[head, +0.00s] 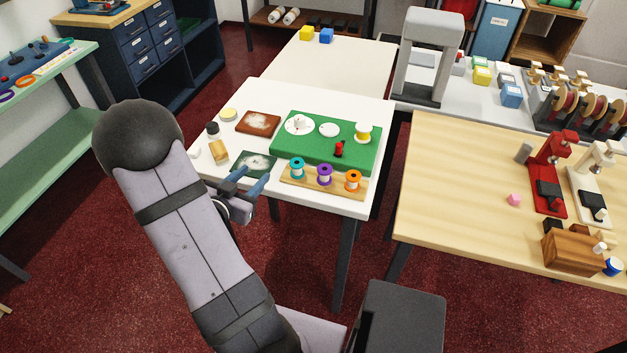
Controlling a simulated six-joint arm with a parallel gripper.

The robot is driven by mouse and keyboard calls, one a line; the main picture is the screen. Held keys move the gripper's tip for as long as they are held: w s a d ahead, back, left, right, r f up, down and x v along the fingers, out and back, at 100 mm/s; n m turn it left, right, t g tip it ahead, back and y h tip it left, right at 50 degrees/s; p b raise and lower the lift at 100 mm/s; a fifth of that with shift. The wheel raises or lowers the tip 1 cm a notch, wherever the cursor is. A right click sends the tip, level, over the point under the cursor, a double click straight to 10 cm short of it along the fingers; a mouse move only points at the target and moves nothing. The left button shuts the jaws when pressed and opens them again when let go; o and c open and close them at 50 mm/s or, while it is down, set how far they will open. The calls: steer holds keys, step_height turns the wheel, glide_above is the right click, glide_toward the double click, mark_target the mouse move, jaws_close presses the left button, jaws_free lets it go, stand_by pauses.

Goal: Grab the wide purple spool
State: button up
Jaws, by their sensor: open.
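The purple spool (324,175) stands on a light wooden board (309,184) at the front of the white table. It is in the middle, between a teal spool (297,169) on its left and an orange spool (353,181) on its right. My gripper (257,174) has two blue fingers spread apart with nothing seen between them. It is to the left of the board and the purple spool, over the table's front left part, by a dark green square with white on it (257,163). Its exact height above the table is hard to tell.
A green mat (290,138) behind the board holds white discs, a yellow spool (363,133) and a small red spool (340,149). A bottle (217,151) and a brown square (258,122) are at the left. The table's front edge (322,206) is close to the board.

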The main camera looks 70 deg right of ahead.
mark_target(319, 173)
steer(key=s+m+g, duration=0.1)
steer(key=s+g, duration=0.1)
steer(key=s, duration=0.2)
steer(key=s+d+r+m+g+h+b, duration=0.1)
steer(key=s+g, duration=0.1)
steer(key=s, duration=0.2)
steer(key=s+r+m+g+h, duration=0.1)
steer(key=s+g, duration=0.2)
steer(key=s, duration=0.1)
steer(key=shift+s+d+r, duration=0.15)
steer(key=shift+d+r, duration=0.05)
steer(key=shift+d, duration=0.1)
steer(key=shift+s+f+m+g+b, duration=0.3)
steer(key=shift+s+f+b, duration=0.15)
steer(key=shift+f+b, duration=0.3)
steer(key=shift+d+f+b, duration=0.15)
steer(key=shift+f+b, duration=0.15)
steer(key=shift+p+x, duration=0.5)
steer(key=shift+x, duration=0.9)
steer(key=shift+p+x, duration=0.65)
steer(key=shift+x, duration=1.6)
steer(key=shift+s+f, duration=0.15)
steer(key=c, duration=0.8)
